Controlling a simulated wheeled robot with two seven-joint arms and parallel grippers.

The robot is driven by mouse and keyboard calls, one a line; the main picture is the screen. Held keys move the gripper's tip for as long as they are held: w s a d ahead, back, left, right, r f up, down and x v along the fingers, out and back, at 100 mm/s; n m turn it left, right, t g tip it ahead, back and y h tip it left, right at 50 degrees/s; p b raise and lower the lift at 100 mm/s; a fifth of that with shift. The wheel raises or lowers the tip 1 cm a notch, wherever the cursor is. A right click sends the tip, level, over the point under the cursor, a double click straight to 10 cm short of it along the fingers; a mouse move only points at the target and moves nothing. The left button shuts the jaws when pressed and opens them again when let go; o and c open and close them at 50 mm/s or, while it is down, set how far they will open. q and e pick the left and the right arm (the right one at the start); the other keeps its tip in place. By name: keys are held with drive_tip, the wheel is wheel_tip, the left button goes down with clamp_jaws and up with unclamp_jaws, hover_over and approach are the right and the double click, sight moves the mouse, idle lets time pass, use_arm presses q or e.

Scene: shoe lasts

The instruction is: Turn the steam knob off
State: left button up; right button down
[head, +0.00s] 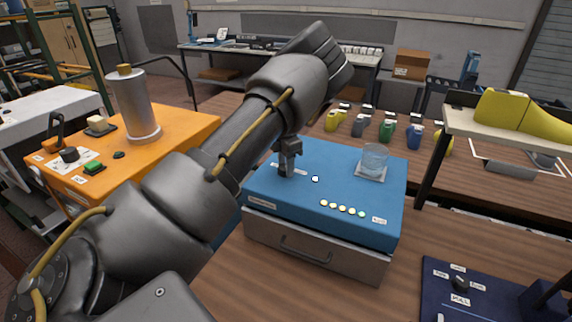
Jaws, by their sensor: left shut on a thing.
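My left gripper (289,160) points down at the top left of a blue box (345,194). It is shut on a small dark knob (286,174), mostly hidden by the fingers. A pale label lies beside the knob, too small to read, so I cannot confirm that this is the steam knob or read its setting. My right gripper is not in view.
On the blue box are a glass (374,158) on a pale pad and several small lights (342,209). An orange unit (182,131) with a metal cylinder (135,104) stands left. A dark blue panel (500,293) has another knob (460,282). A shelf (478,124) holds a yellow last.

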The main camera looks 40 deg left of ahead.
use_arm(q)
drive_tip(key=shift+n, duration=0.4)
drive_tip(key=n, duration=0.3)
drive_tip(key=shift+a+n, duration=0.1)
drive_tip(key=shift+n, duration=0.3)
drive_tip(key=n, duration=0.4)
drive_tip(key=shift+a+r+n+p, duration=0.1)
drive_tip(key=shift+n+p, duration=0.2)
drive_tip(key=n, duration=0.4)
drive_tip(key=shift+a+n, duration=0.1)
drive_tip(key=shift+n, duration=2.4)
drive_tip(key=o, duration=1)
drive_tip(key=shift+s, duration=0.1)
